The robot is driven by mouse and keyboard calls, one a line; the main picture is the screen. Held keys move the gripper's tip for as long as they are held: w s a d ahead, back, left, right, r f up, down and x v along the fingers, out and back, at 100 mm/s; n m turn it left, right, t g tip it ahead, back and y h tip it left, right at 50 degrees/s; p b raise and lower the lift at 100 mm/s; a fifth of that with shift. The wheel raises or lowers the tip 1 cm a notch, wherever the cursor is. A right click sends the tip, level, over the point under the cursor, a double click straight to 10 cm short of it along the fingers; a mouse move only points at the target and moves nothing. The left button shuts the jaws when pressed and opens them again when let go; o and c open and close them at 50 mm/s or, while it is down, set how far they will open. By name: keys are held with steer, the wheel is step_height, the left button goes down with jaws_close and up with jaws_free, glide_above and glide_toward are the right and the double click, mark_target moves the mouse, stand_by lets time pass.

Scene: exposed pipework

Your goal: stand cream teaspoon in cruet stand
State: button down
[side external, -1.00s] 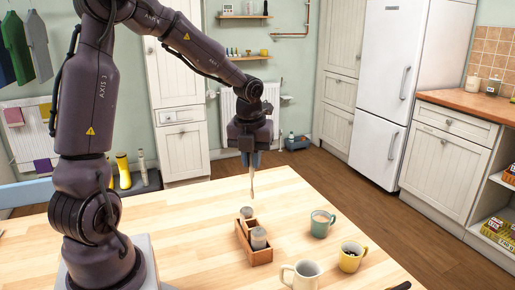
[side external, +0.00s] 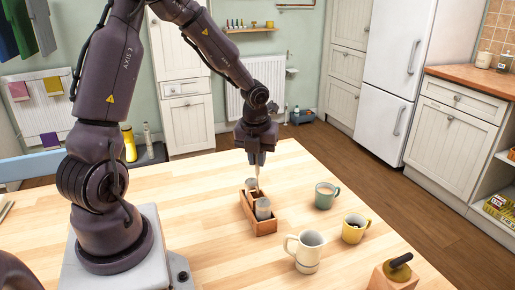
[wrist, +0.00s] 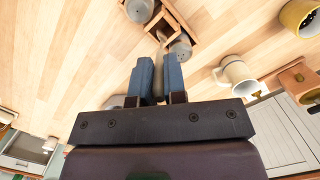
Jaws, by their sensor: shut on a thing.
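The wooden cruet stand (side external: 264,228) stands on the table in front of my arm, with two grey-topped shakers in it, one nearer (side external: 263,208) and one farther (side external: 251,184). My gripper (side external: 256,161) points down just above the stand, shut on the cream teaspoon (side external: 258,176). The spoon hangs roughly upright, its lower end at the stand between the shakers. In the wrist view the spoon (wrist: 160,68) runs from between the blue fingers towards the stand (wrist: 181,20). The lower end is partly hidden by the near shaker; I cannot tell how deep it reaches.
A teal mug (side external: 325,197), a yellow mug (side external: 355,229) and a cream mug (side external: 308,255) stand right of the stand. A wooden block with a dark-handled item (side external: 396,272) is at the front right. The table left of the stand is clear.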

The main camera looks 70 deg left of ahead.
mark_target(257, 173)
steer(key=shift+f, duration=2.25)
steer(key=c, duration=1.1)
jaws_free()
step_height(257, 173, up, 13)
steer(key=s+d, duration=0.1)
steer(key=shift+d, duration=0.25)
steer(key=shift+f, duration=0.1)
